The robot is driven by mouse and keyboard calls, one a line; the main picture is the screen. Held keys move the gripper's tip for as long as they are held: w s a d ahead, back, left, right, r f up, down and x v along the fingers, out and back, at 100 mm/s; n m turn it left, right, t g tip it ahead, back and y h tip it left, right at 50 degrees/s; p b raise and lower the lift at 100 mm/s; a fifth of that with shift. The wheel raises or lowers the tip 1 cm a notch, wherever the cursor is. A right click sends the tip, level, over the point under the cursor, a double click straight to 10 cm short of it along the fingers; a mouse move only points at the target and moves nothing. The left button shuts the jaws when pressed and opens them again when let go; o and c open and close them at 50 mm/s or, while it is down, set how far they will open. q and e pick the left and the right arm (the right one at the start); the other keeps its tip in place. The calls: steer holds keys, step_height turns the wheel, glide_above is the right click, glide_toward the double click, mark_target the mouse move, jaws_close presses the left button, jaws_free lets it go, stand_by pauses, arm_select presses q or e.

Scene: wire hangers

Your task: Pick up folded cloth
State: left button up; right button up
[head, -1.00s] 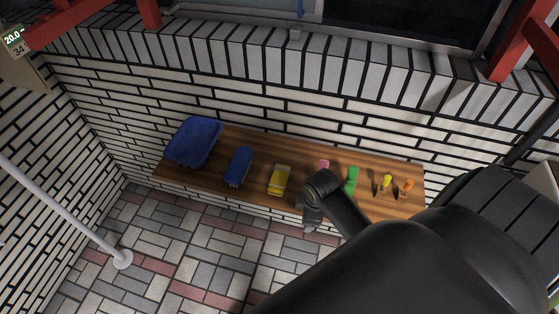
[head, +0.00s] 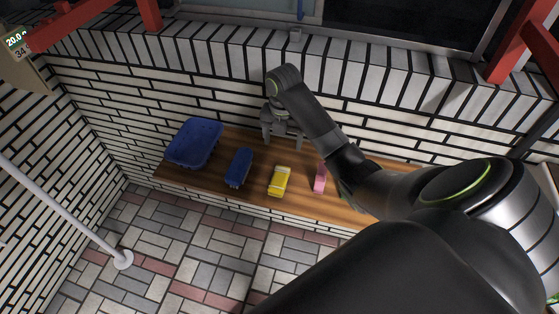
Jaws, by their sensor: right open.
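Several coloured items sit in a row on a wooden shelf; I cannot tell for certain which is the folded cloth. A large blue item (head: 194,142) lies at the left end, a smaller blue one (head: 239,167) to its right, then a yellow block-like one (head: 279,181) and a small pink one (head: 320,177). My right gripper (head: 282,143) is open and empty, fingers pointing down, beyond the yellow item near the shelf's back edge. My right arm hides the shelf's right part. My left gripper is out of view.
The wooden shelf (head: 213,182) runs along a white brick wall (head: 235,90). A tiled floor (head: 205,245) lies below. A pale pole (head: 65,208) stands at the left. Red beams cross the upper corners.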

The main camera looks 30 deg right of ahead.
steer(key=b, duration=1.1)
glide_above(280, 178)
steer(key=f, duration=0.7)
steer(key=d+f, duration=0.1)
steer(key=f, duration=0.3)
steer(key=shift+w+f, duration=0.1)
steer(key=shift+f, duration=0.05)
steer(key=shift+a+f, duration=0.25)
steer(key=shift+f, duration=0.35)
steer(key=f, duration=0.3)
steer(key=shift+a+f+b, duration=0.15)
steer(key=shift+a+b, duration=0.2)
steer(key=shift+f, duration=0.35)
steer(key=c, duration=1)
